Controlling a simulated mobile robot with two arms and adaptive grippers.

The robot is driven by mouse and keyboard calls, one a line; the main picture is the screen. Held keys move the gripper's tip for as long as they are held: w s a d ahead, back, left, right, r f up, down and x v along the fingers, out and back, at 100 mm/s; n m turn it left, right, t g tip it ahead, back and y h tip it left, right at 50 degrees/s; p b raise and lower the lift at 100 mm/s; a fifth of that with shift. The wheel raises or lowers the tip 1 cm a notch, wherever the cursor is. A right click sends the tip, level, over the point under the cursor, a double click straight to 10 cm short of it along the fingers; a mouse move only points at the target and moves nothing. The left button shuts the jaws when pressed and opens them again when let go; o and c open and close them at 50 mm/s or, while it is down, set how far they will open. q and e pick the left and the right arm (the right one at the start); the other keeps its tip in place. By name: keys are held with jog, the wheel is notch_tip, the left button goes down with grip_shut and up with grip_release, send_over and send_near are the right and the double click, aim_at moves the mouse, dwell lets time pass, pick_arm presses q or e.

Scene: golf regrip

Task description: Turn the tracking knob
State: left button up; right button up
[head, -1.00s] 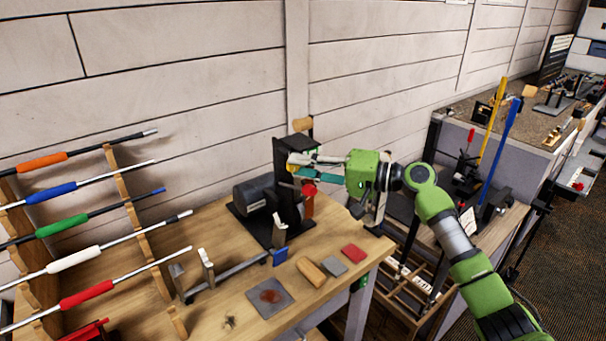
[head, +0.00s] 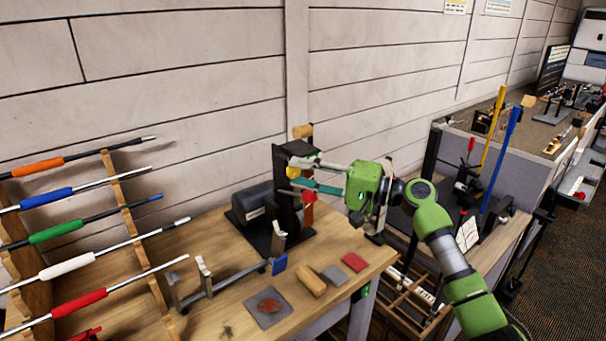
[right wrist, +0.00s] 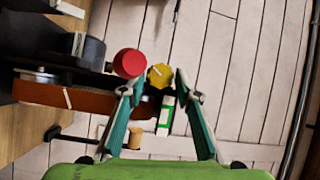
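The yellow tracking knob (head: 292,172) is on the black belt sander (head: 294,152) on the wooden bench. In the right wrist view the round yellow knob (right wrist: 159,76), with a pale line on its face, appears between my fingertips. My right gripper (head: 301,173) is open, its two fingers on either side of the knob in the picture. The right gripper (right wrist: 156,84) shows no visible contact with the knob. A red knob (right wrist: 129,63) is beside it, near the left fingertip. My left gripper is not in view.
The sander's motor (head: 254,203) and orange-brown belt (right wrist: 60,96) are close to the gripper. A rack holds several shafts with coloured grips (head: 70,237) at left. Small blocks and a grey pad (head: 267,318) lie on the bench front. The wall is behind.

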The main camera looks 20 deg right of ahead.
jog(key=v, duration=1.2)
dwell(0.5)
